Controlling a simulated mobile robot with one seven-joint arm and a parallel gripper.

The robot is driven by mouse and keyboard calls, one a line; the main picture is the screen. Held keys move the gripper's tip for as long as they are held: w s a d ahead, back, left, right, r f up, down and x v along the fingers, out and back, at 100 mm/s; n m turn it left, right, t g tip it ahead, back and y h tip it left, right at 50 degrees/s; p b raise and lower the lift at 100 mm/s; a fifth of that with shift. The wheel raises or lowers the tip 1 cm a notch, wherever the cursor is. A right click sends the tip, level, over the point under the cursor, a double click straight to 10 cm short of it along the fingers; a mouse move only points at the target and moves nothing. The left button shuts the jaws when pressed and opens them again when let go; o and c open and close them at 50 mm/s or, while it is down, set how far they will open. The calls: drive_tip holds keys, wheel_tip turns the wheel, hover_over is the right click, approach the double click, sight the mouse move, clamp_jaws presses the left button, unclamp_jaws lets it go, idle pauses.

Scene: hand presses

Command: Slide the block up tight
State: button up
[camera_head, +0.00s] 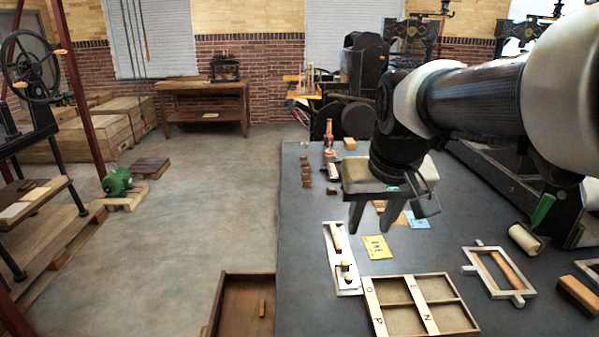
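My gripper (374,218) hangs over the dark table with its two fingers apart, and nothing shows between them. Several wooden pieces could be the block; I cannot tell which one is meant. A narrow pale metal tray (330,241) lies below and left of my gripper. It holds a longer wooden piece (337,238) and small wooden blocks (346,266) nearer its front end. To the right, a metal frame (478,271) holds a slanting wooden bar (507,268). A loose wooden block (577,296) lies at the right edge.
A wooden tray lettered O, P, E, N (421,277) lies at the table front. A yellow card (377,248), a blue card (417,220) and a pale roller (525,238) lie nearby. Small brown blocks (307,171) line the left edge. An open drawer (240,302) sticks out left.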

drive_tip(key=b, duration=0.4)
approach(346, 263)
drive_tip(key=b+x, duration=0.2)
drive_tip(key=x, duration=0.7)
drive_tip(key=shift+r, duration=0.1)
clamp_jaws()
